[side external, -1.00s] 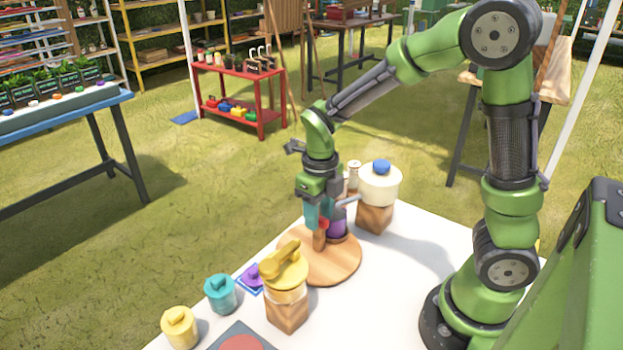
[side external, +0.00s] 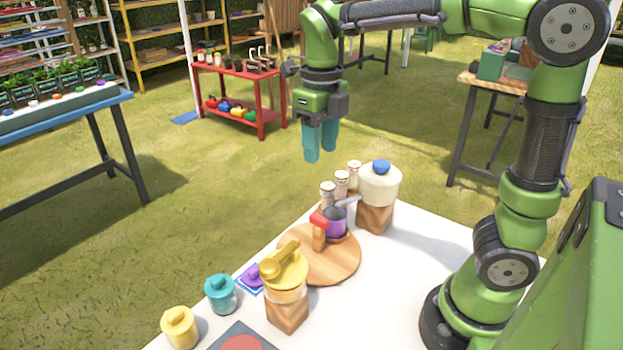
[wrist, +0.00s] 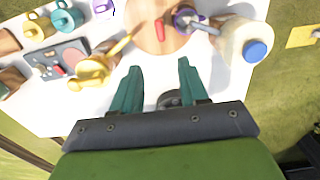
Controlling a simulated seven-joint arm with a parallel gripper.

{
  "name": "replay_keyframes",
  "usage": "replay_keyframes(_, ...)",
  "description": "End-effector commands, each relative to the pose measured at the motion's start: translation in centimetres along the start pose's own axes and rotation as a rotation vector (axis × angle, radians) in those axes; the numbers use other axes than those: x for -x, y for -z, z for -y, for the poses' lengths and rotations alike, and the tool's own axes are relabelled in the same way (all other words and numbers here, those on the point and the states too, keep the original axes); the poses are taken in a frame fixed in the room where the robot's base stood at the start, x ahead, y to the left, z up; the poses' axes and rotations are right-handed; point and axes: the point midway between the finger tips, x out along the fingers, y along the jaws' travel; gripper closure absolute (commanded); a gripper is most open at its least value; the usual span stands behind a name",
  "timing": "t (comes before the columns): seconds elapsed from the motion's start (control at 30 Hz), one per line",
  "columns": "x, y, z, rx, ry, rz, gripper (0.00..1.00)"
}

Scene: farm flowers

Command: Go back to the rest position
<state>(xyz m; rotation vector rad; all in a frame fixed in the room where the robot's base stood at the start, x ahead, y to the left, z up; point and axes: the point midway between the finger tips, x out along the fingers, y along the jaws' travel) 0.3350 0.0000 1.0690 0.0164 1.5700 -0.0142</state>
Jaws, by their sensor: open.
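My gripper (side external: 320,150) is raised in the air above the table, behind the round wooden board in the side view. Its two teal fingers are apart, with nothing between them. The fingers also show in the wrist view (wrist: 158,88), over the bare white tabletop. On the round wooden board (side external: 340,268) stand a wooden post with a red top (side external: 319,230) and a small purple pot (side external: 335,222). The gripper touches neither of them.
A cream pot with a blue knob (side external: 380,185) sits on a wooden block beside several small jars (side external: 341,185). A yellow pot (side external: 284,272) on a wooden block, a teal pot (side external: 221,295) and a smaller yellow pot (side external: 180,328) stand at the front left. The air around the gripper is clear.

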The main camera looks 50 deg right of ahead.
Motion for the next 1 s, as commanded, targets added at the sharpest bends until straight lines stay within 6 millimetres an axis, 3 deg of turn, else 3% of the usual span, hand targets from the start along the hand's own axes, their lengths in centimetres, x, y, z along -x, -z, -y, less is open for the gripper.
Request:
replay_keyframes(0.43, 0.8, 0.0, 0.0, 0.003, 0.000, 0.000, 0.56)
replay_keyframes(0.57, 0.8, -0.1, 0.1, 0.089, 0.003, 0.007, 0.56)
replay_keyframes(0.67, 0.5, -0.5, 0.0, 0.290, 0.005, 0.025, 0.56)
replay_keyframes(1.0, -1.3, 1.5, -1.9, 1.379, 0.032, 0.199, 0.56)
